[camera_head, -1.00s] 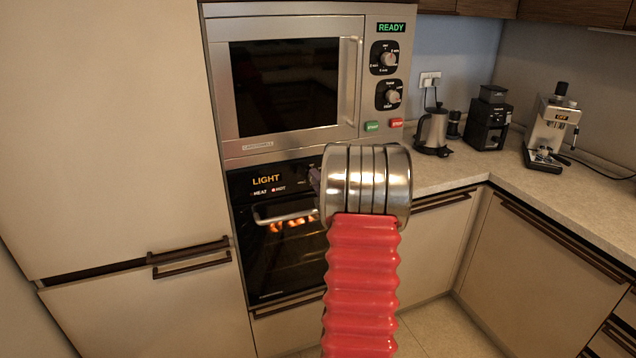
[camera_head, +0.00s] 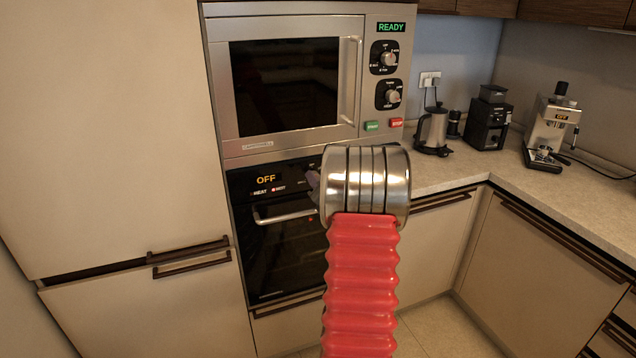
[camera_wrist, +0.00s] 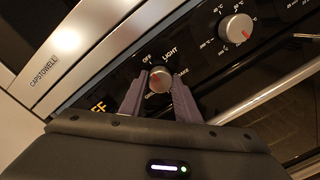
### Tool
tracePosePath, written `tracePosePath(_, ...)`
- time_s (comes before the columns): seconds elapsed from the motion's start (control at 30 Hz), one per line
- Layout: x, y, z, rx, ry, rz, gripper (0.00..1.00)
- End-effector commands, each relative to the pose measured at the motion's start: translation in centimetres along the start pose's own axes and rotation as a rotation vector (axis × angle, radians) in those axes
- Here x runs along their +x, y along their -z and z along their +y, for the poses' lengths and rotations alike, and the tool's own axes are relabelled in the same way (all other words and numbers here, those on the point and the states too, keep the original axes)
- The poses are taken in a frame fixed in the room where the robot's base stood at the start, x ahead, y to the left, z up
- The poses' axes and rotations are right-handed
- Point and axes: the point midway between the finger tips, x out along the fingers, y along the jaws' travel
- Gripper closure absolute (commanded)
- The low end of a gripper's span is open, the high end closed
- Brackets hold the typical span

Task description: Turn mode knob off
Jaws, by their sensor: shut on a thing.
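The black oven (camera_head: 280,225) stands below the microwave, and its display (camera_head: 266,180) reads OFF. The oven's inside is dark. In the wrist view, the mode knob (camera_wrist: 159,79) is a silver dial with a red mark, with OFF and LIGHT printed around it. My gripper (camera_wrist: 158,84) is shut on this knob, one grey finger on each side. The red mark points roughly toward the OFF label.
A second oven knob, with temperature numbers (camera_wrist: 236,28), sits to the right of the mode knob. The oven door handle (camera_head: 285,215) juts out below the panel. The microwave (camera_head: 285,85) is above. A kettle (camera_head: 434,132), grinder (camera_head: 488,122) and coffee machine (camera_head: 552,130) stand on the right counter.

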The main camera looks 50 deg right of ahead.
Motion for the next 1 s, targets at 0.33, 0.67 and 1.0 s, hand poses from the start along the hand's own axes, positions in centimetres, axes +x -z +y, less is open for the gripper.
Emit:
tracePosePath(0.33,-0.19,0.65,-0.70,0.000,0.015,0.012,0.93)
tracePosePath(0.67,-0.10,0.35,-0.38,-0.001,0.008,0.006,0.52)
tracePosePath(1.0,-0.54,0.15,-0.21,-0.002,0.005,0.003,0.52)
